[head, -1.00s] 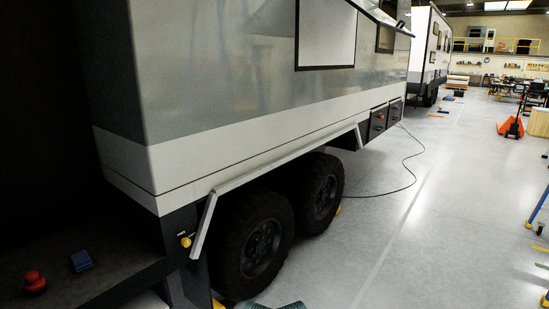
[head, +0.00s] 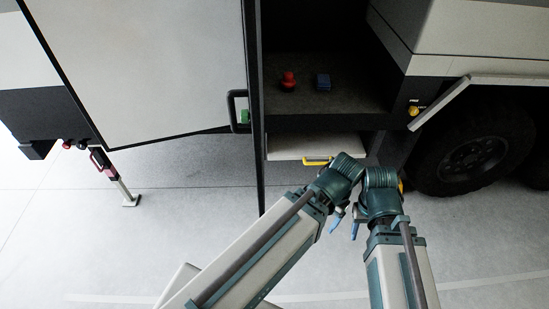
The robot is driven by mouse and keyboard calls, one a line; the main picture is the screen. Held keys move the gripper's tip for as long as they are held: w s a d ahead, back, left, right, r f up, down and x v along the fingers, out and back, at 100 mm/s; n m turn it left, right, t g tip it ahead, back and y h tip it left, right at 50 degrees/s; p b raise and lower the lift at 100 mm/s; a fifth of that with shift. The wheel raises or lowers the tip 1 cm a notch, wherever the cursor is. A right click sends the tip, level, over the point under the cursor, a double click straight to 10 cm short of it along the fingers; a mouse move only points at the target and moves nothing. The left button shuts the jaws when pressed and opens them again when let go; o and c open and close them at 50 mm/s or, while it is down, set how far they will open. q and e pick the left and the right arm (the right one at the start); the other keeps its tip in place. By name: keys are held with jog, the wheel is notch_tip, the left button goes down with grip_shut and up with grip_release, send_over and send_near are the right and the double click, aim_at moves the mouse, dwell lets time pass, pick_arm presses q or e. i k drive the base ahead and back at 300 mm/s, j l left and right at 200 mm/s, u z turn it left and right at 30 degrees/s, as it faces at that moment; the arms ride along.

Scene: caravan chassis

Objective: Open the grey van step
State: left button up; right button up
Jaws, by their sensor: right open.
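The grey van step (head: 290,146) is a pale flat panel low under the doorway, between the dark floor edge and the ground. A yellow handle (head: 316,161) is on its front edge. My two arms reach up from the bottom, and their teal joints overlap the step's right end. My right gripper (head: 345,224) shows only as small blue fingertips between the arms. It is open, with nothing seen between the tips, and lies below and right of the handle, apart from it. My left gripper cannot be made out.
A white door (head: 140,65) with a dark handle stands open on the left. A red knob (head: 288,81) and a blue item (head: 323,82) are on the doorway floor (head: 345,97). A yellow knob (head: 413,110) and a wheel (head: 475,155) are right. Floor in front is clear.

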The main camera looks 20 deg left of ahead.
aim_at(300, 145)
jog(key=j+u, duration=0.1)
jog(key=u, duration=0.25)
jog(key=i+l, duration=0.2)
jog(key=l, duration=0.15)
jog(key=i+l, duration=0.15)
jog(key=l, duration=0.25)
jog(key=i+l, duration=0.2)
jog(key=l, duration=0.15)
